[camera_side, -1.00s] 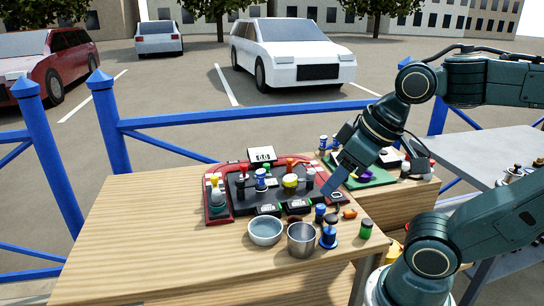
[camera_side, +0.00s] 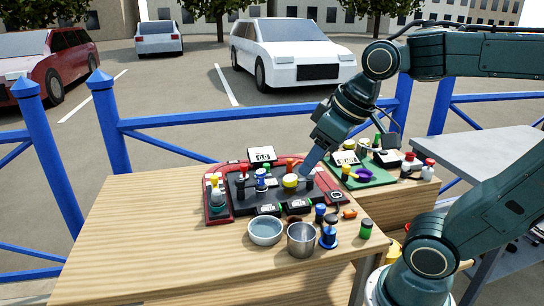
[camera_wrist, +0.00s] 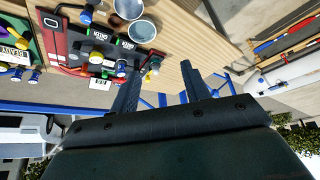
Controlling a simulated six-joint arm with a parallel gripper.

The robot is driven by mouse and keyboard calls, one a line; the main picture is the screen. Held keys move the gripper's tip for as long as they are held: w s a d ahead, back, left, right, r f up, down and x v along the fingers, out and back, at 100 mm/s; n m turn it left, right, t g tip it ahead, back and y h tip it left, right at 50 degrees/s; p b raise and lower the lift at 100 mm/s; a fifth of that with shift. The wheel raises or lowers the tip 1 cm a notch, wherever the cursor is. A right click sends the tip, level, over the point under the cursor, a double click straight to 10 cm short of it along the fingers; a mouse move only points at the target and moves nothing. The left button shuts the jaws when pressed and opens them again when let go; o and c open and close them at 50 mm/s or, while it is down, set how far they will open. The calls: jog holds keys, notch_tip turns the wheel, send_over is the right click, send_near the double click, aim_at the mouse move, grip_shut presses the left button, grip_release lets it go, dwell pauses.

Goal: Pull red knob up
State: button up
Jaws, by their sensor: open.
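A dark control board with a red frame (camera_side: 216,207) lies on the wooden table. A red knob (camera_side: 243,168) tops a dark post at the board's left; an orange-red knob (camera_side: 290,162) stands farther back, behind a yellow knob (camera_side: 290,181). I cannot tell which red one the task names. My gripper (camera_side: 306,173) is open and appears over the board's right part, right of the yellow knob. In the wrist view my gripper (camera_wrist: 160,90) shows two spread fingers with nothing between them. The board (camera_wrist: 57,45) is left of them there; its red knobs are not clear.
Blue (camera_side: 261,177) and green knobs stand close by on the board. A bowl (camera_side: 265,231), a metal cup (camera_side: 301,239) and small coloured pieces are in front. A green board (camera_side: 370,178) with items lies to the right. The table's left side is clear.

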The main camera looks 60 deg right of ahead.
jog(key=w+d+r, duration=0.2)
jog(key=w+d, duration=0.2)
jog(key=w, duration=0.6)
send_over(244, 165)
jog(key=s, duration=0.6)
notch_tip(244, 165, down, 11)
jog(key=shift+w+f+g, duration=0.2)
jog(key=shift+g, duration=0.2)
jog(key=x, duration=1.3)
jog(key=shift+f, duration=0.35)
